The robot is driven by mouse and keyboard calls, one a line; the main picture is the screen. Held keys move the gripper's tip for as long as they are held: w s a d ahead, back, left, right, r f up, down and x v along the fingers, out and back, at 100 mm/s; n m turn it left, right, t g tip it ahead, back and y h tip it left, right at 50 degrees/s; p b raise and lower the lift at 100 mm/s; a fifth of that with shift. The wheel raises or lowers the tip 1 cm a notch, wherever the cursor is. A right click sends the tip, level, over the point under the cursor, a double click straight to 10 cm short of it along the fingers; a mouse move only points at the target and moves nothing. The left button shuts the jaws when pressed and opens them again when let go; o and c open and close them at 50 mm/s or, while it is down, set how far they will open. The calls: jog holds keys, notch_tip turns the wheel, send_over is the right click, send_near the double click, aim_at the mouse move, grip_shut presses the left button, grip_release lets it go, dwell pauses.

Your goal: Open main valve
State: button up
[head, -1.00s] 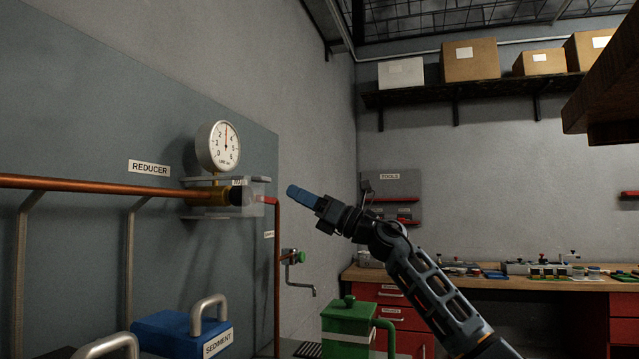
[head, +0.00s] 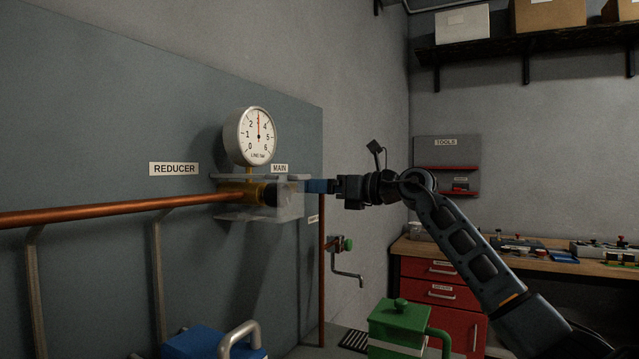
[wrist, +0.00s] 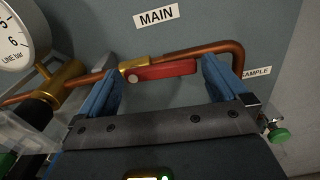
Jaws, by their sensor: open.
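The main valve shows in the wrist view as a brass body (wrist: 133,66) on the copper pipe with a red lever (wrist: 165,71). The lever lies roughly along the pipe. A "MAIN" label (wrist: 155,17) is on the panel above it; the label also shows in the head view (head: 279,168). My gripper (wrist: 158,76) is open, its blue fingers on either side of the lever, with the lever's right end near the right finger. I cannot tell whether they touch. In the head view my gripper (head: 318,186) reaches level towards the panel, where the valve is hidden.
A pressure gauge (head: 258,136) and the clear-sided reducer guard (head: 262,212) are close left of my gripper. A green-knobbed sample tap (head: 347,244) is below right. A green can (head: 399,322) and blue box (head: 195,343) stand low in front.

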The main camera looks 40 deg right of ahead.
jog(key=shift+w+a, duration=0.2)
jog(key=shift+w, duration=0.25)
jog(key=c, duration=1.1)
jog(key=shift+r+n+b, duration=0.15)
jog(key=shift+n+b, duration=0.35)
jog(key=o, duration=1.1)
jog(key=b+v, duration=0.1)
jog(key=v, duration=0.6)
jog(key=shift+s+b, duration=0.4)
